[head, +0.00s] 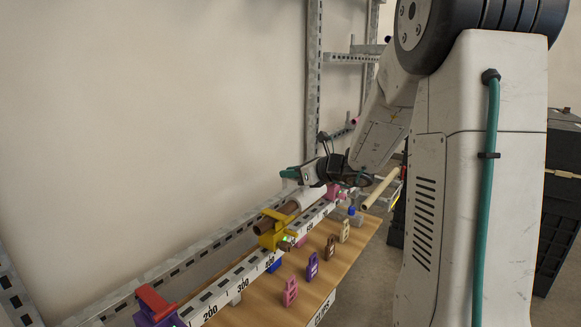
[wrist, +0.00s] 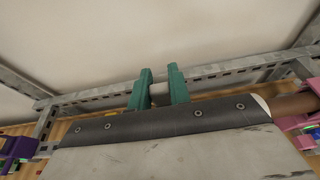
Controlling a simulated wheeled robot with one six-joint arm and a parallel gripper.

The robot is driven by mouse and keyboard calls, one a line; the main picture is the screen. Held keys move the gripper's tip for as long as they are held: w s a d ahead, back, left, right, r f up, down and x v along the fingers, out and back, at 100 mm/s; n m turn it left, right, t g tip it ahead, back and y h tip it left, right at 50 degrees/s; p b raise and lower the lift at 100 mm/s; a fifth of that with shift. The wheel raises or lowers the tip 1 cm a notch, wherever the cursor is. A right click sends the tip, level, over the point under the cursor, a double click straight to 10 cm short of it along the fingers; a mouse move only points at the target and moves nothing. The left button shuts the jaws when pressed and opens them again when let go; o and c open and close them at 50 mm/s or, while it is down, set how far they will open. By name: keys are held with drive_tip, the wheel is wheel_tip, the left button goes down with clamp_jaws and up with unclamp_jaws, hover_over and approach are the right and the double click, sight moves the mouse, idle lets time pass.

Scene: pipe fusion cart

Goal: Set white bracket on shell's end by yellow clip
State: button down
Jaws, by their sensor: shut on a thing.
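My gripper (head: 288,174) has teal fingers and hangs above and behind the rail. In the wrist view its fingers (wrist: 165,88) are closed on a small white piece, apparently the white bracket (wrist: 173,76), mostly hidden. In the head view the pale shell (head: 311,198) lies along the brown pipe, between the yellow clip (head: 271,238) and the pink clamp (head: 333,191). The yellow clip holds the brown pipe (head: 279,219) at the shell's near-left side. Only a sliver of yellow (wrist: 111,115) shows in the wrist view. No contact between bracket and shell can be made out.
A marked rail (head: 225,288) runs along the wooden table (head: 330,262). Several coloured tags, including a purple one (head: 312,267), stand in front. A purple clamp with a red top (head: 155,306) is at near left. A tan pipe (head: 380,190) sticks out at right.

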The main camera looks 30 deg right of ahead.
sight(285, 188)
drive_tip(key=shift+f, duration=2.05)
drive_tip(key=shift+f, duration=0.45)
idle(0.3)
drive_tip(key=c, duration=1.2)
unclamp_jaws()
drive_tip(key=shift+c, duration=0.2)
drive_tip(key=shift+s, duration=0.1)
